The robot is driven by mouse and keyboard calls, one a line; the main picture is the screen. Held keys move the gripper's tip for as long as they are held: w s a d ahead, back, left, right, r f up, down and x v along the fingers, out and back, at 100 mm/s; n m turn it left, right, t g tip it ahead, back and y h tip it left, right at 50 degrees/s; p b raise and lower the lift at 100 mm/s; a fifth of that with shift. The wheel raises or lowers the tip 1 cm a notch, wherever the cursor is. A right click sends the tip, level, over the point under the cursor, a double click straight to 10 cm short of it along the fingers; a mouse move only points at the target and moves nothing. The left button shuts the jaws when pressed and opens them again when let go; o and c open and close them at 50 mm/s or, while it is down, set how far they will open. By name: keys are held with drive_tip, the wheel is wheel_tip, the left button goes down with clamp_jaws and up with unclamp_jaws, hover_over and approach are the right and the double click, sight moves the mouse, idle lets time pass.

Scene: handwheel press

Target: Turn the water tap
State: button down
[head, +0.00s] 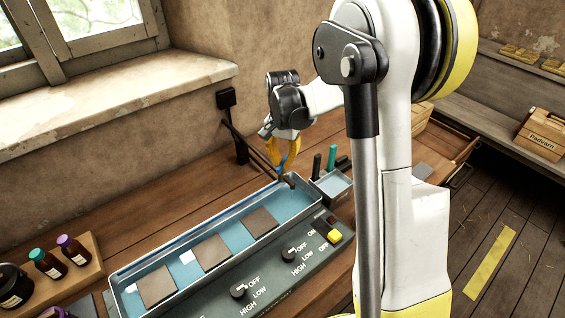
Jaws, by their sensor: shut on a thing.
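The water tap (285,178) stands at the far right end of a long metal tray. Its small blue handle shows between the yellow fingers of my gripper (284,160). My gripper reaches down from above and is shut on the tap's handle. The fingers and their shadowed inner side hide part of the handle and tap body. My arm comes in from the right of the picture.
The blue-lined tray (185,232) holds dark square plates. A control panel (275,272) with knobs runs along its front. A small box with pens (334,184) stands right of the tap. Bottles (73,250) stand at left. An open drawer (440,150) lies behind my arm.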

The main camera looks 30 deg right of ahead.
sight(282, 163)
drive_tip(key=shift+n, duration=1.7)
drive_tip(key=c, duration=1.5)
unclamp_jaws()
drive_tip(key=shift+r, duration=0.1)
wheel_tip(282, 163, up, 12)
